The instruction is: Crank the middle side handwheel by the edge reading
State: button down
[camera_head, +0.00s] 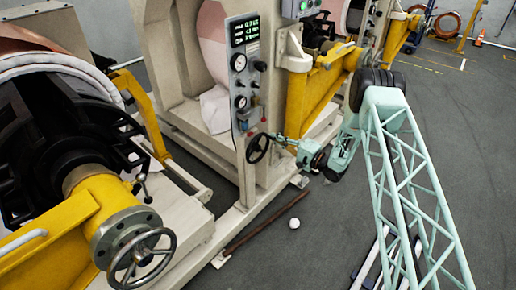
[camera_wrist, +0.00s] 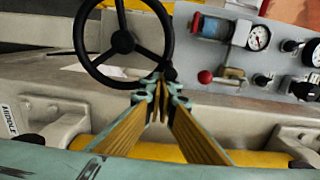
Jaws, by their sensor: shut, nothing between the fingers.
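The black three-spoke side handwheel (camera_head: 258,148) sits low on the grey control panel (camera_head: 240,75) of the middle machine. In the wrist view the handwheel (camera_wrist: 123,42) fills the upper left, with a small knob (camera_wrist: 170,74) on its lower right rim. My gripper (camera_head: 277,140) is just right of the wheel in the head view. In the wrist view my gripper (camera_wrist: 160,88) has its fingertips together beside the knob and lower rim; whether they touch cannot be told. A display (camera_head: 244,31) with green digits tops the panel; its digits are too small to read surely.
A grey metal handwheel (camera_head: 141,258) is on the yellow arm of the left machine. Gauges (camera_wrist: 258,38), a red knob (camera_wrist: 205,77) and switches lie right of the wheel. A white ball (camera_head: 294,223) and a brown rod (camera_head: 265,222) lie on the floor.

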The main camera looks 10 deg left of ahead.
aim_at(270, 138)
jog(key=shift+s+a+r+p, duration=0.25)
jog(key=shift+s+a+r, duration=0.15)
jog(key=shift+s, duration=0.3)
jog(key=shift+s+a+r+p, duration=0.2)
jog(key=shift+s+a+r, duration=0.1)
jog(key=shift+s+a, duration=0.3)
jog(key=shift+s+a+f, duration=0.1)
jog(key=shift+s+a, duration=0.25)
jog(key=shift+s, duration=0.35)
jog(key=shift+s+a, duration=0.35)
jog(key=shift+s, duration=0.3)
jog(key=shift+s+a+f, duration=0.1)
jog(key=shift+s+a, duration=0.25)
jog(key=shift+s, duration=0.35)
jog(key=shift+s+a+f+b, duration=0.6)
jog(key=shift+s+f, duration=0.3)
jog(key=shift+f, duration=0.4)
jog(key=shift+s+a+f+b, duration=0.45)
jog(key=shift+s+f+b, duration=0.3)
jog(key=shift+f, duration=0.6)
jog(key=shift+s+a+f+b, duration=0.55)
jog(key=shift+s+f, duration=0.45)
jog(key=shift+f, duration=0.3)
notch_tip(270, 138, down, 6)
jog(key=w+d+b, duration=0.1)
jog(key=w+b, duration=0.1)
jog(key=b, duration=0.1)
jog(key=shift+w+d+f, duration=0.15)
jog(key=shift+d+f, duration=0.1)
